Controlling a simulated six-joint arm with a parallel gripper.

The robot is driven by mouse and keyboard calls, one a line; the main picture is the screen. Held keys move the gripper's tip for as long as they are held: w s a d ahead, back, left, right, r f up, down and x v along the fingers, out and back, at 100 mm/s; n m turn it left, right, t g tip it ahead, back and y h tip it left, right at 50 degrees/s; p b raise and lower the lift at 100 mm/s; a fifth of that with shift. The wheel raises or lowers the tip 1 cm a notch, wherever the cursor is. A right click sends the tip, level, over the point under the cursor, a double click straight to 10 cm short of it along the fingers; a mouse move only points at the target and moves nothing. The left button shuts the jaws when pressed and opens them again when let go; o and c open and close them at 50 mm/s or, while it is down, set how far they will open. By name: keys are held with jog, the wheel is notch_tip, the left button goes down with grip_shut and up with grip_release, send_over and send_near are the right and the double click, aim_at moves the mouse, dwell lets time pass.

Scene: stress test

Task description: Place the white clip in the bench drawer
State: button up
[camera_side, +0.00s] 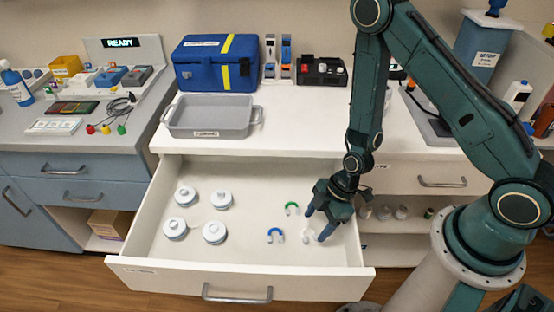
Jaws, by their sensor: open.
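The bench drawer (235,262) is pulled far out below the white worktop. A small white clip (306,236) lies on the drawer floor at its right side, pale against the pale floor. My gripper (315,226) points down into the right part of the drawer, with its fingers spread. The white clip is right beside the fingertips, and I cannot tell whether they touch it. A green clip (292,208) lies behind the white one. A blue clip (275,234) lies to its left.
Several white round-lidded jars (214,232) stand in the drawer's left half. A grey tray (210,133) and a blue case (214,65) sit on the worktop (300,132). The drawer floor between jars and clips is clear. Open shelves lie to the right.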

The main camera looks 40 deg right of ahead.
jog(key=v, duration=0.9)
jog(key=shift+d+r, duration=0.1)
jog(key=shift+r, duration=0.05)
dwell(0.7)
jog(key=d+r+m+t+h, duration=0.25)
jog(key=r+m, duration=0.35)
jog(key=r, duration=1.3)
jog(key=s+d+r+m+t+h, duration=0.1)
jog(key=s+d+r+m, duration=0.2)
jog(key=s+r+m, duration=0.4)
jog(key=s+r, duration=0.4)
jog(key=shift+s+d+r+m, duration=0.15)
jog(key=shift+s+r+m, duration=0.05)
jog(key=shift+r+m, duration=0.1)
